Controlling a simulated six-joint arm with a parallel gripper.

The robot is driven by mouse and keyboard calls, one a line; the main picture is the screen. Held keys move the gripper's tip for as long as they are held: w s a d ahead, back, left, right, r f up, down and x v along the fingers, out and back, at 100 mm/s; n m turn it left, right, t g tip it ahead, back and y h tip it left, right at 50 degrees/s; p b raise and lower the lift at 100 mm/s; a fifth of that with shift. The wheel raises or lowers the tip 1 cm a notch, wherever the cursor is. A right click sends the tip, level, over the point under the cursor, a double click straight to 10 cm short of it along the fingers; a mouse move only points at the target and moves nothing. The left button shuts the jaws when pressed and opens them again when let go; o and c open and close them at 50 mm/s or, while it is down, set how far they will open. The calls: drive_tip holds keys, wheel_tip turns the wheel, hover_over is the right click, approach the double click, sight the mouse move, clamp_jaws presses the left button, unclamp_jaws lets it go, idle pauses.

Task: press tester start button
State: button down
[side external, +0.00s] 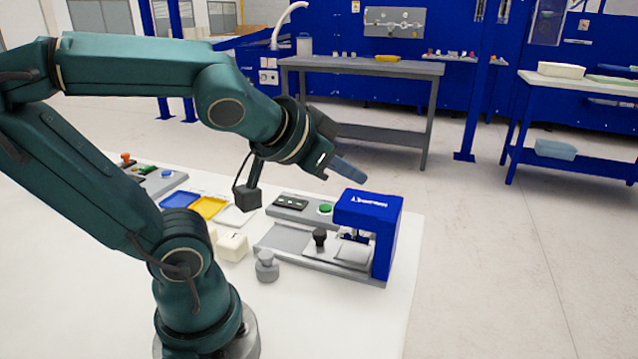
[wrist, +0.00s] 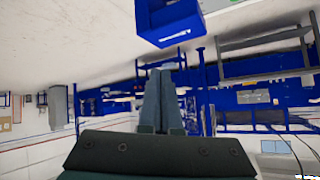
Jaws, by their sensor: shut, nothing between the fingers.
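The tester (side external: 382,240) stands near the right end of the white table, with a blue head over a grey base. A round green button (side external: 325,209) sits on a grey box at its left, beside a small dark display (side external: 291,202). My gripper (side external: 364,178) is shut and empty, with its blue-grey fingers in the air above the tester head and clear of the button. In the wrist view the closed fingers (wrist: 160,72) point toward the blue tester head (wrist: 172,24) at the top edge. The button cannot be made out there.
A black knob (side external: 319,236) stands on the tester's base plate. A grey weight-like piece (side external: 266,267) and cream blocks (side external: 232,246) stand to its left. Blue (side external: 181,200) and yellow (side external: 208,207) trays lie farther left. The table's front right is clear.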

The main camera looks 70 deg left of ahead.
drive_tip(key=w+a+r+m+t+y, duration=0.2)
drive_tip(key=w+a+r+t, duration=0.2)
drive_tip(key=w+a+r, duration=0.25)
drive_tip(key=m+g+h, duration=0.2)
drive_tip(key=m+g, duration=0.2)
drive_tip(key=g, duration=0.1)
hover_over(321, 208)
wheel_tip(321, 208, down, 15)
drive_tip(key=shift+r, duration=0.15)
drive_tip(key=shift+f, duration=4.4)
drive_tip(key=shift+f, duration=0.1)
drive_tip(key=shift+f, duration=0.3)
